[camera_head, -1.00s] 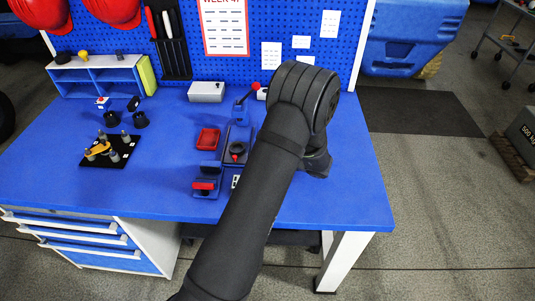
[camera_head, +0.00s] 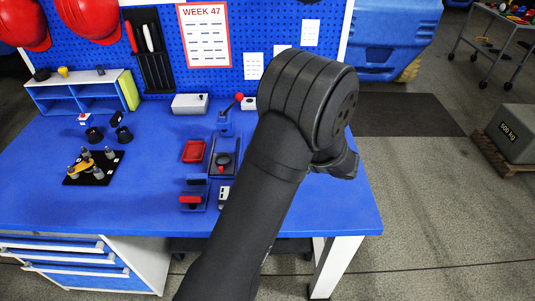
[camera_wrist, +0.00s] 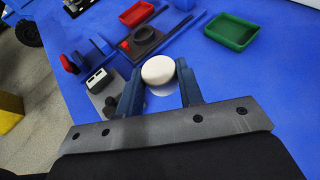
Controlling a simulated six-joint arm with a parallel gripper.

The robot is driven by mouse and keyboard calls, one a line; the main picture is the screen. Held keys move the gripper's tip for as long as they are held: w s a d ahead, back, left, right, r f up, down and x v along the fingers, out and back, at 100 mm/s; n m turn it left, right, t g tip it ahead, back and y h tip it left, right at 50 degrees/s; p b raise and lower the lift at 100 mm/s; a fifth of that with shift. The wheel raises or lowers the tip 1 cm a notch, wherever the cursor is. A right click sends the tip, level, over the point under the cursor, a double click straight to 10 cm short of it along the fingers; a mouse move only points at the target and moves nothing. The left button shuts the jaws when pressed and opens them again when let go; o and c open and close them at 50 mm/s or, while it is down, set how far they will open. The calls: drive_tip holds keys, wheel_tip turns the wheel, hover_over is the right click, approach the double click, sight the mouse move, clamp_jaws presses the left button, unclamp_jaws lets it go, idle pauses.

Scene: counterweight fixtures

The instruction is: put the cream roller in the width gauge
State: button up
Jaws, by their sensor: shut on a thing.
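The cream roller (camera_wrist: 158,70) is between the two blue fingers of my gripper (camera_wrist: 160,88) in the wrist view, its round pale top facing the camera. The gripper is shut on it, above the blue bench. A pale patch shows under the roller; I cannot tell whether it is part of it. I cannot tell for sure which fixture is the width gauge. A blue fixture with upright plates and a red part (camera_head: 190,200) stands near the bench's front, beside a grey piece with a white block (camera_wrist: 98,80). In the head view my arm hides gripper and roller.
A dark tray with a black ring and red knob (camera_head: 223,162) lies behind these fixtures. A red tray (camera_head: 194,152) is to its left. A green tray (camera_wrist: 231,32) shows in the wrist view. A black board with pegs (camera_head: 92,167) is at left. Bare blue bench lies between.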

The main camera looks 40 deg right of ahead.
drive_tip(key=w+a+r+n+y, duration=0.1)
drive_tip(key=w+a+r, duration=0.1)
drive_tip(key=w+a, duration=0.85)
drive_tip(key=w+a+r, duration=0.2)
drive_tip(key=w+a, duration=0.6)
drive_tip(key=w, duration=0.6)
drive_tip(key=w+a, duration=0.3)
drive_tip(key=a, duration=1.2)
drive_tip(key=w+a, duration=0.4)
drive_tip(key=a, duration=1.1)
drive_tip(key=shift+w+a+n+g+y, duration=0.2)
drive_tip(key=shift+a+n+g+y, duration=0.1)
drive_tip(key=shift+a+y, duration=0.1)
